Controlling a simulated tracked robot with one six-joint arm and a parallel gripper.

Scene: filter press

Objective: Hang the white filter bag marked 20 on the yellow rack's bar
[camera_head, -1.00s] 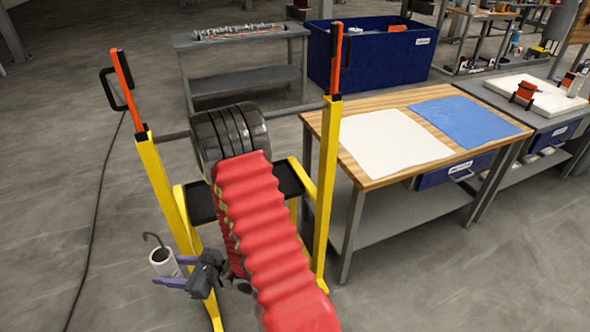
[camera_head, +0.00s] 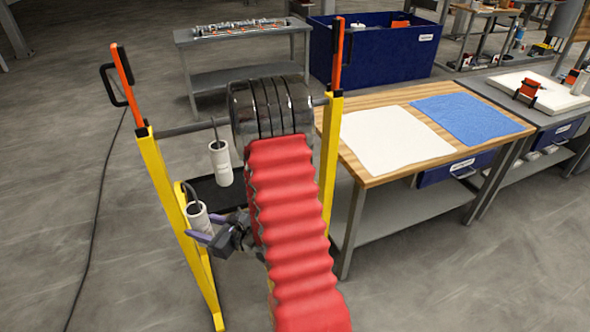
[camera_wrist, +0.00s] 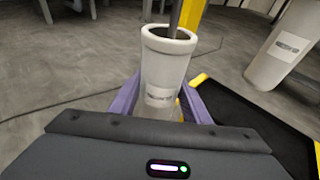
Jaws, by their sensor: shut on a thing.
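A white cylindrical filter bag (camera_head: 198,217) with a dark hook rising from its top is between the jaws of my gripper (camera_head: 207,239). It also shows upright in the wrist view (camera_wrist: 166,65) with the purple fingers on both sides; its label is too small to read. A second white bag (camera_head: 221,163) hangs from that bar, right of the held bag. It also shows at the right of the wrist view (camera_wrist: 286,45).
A black tray (camera_head: 218,195) lies low between the rack's posts. A wooden-topped table (camera_head: 372,172) with white and blue cloths stands close right of the rack. My red-sleeved arm hides part of the rack and bar.

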